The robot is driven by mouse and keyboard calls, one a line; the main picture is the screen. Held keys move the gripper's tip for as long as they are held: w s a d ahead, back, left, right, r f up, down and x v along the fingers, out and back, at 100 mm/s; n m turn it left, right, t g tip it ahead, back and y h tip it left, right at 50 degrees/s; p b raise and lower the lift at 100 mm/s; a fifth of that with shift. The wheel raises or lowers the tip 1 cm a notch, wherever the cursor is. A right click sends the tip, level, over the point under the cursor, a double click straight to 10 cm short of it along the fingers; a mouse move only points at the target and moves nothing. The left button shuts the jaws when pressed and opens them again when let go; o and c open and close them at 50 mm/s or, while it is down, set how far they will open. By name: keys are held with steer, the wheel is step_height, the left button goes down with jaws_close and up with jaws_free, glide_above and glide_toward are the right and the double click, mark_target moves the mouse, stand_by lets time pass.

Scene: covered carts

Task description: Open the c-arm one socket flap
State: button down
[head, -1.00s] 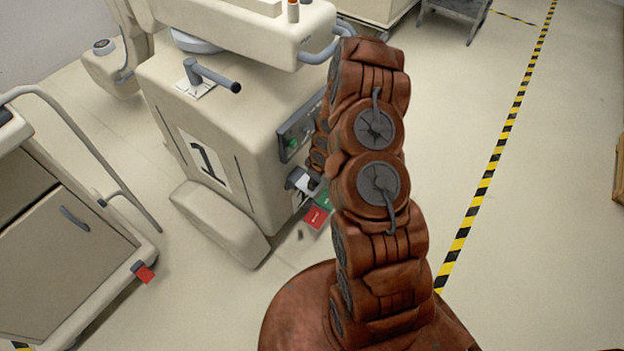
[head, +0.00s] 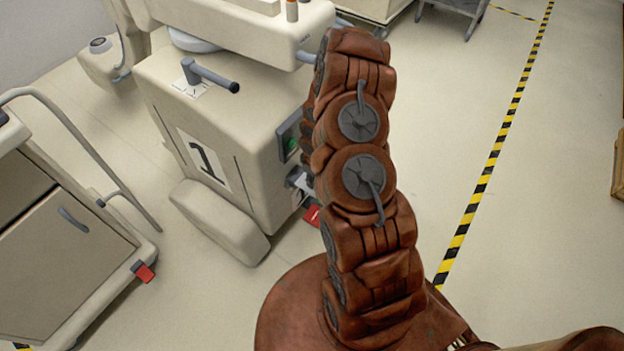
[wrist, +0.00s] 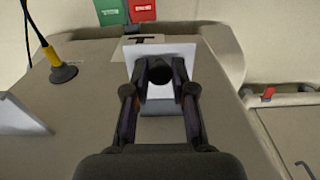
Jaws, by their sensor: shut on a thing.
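The c-arm one cart (head: 225,130) is a beige covered unit with a large 1 on its side, left of my arm in the head view. Its socket area (head: 297,179) shows as a small grey and white piece on the side facing my arm, partly hidden. In the wrist view my gripper (wrist: 160,76) is shut on a dark round knob (wrist: 159,70) in front of a white plate (wrist: 180,53), which appears to be the socket flap. The fingers hide part of it. I cannot tell how far the flap is turned. My gripper is hidden in the head view.
A red tag (head: 312,215) hangs below the socket; a green tag (wrist: 110,12) is beside it in the wrist view. A yellow-ended cable (wrist: 62,72) is at left there. Another cart (head: 65,235) stands left in the head view. The floor right of my arm is clear.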

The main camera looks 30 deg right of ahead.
steer(key=shift+a, duration=0.1)
steer(key=c, duration=1)
jaws_free()
steer(key=shift+r, duration=0.15)
steer(key=shift+s+d+r, duration=0.1)
steer(key=shift+s+r, duration=0.05)
steer(key=shift+r, duration=2.75)
steer(key=shift+s+d+r, duration=0.1)
steer(key=shift+r, duration=2.8)
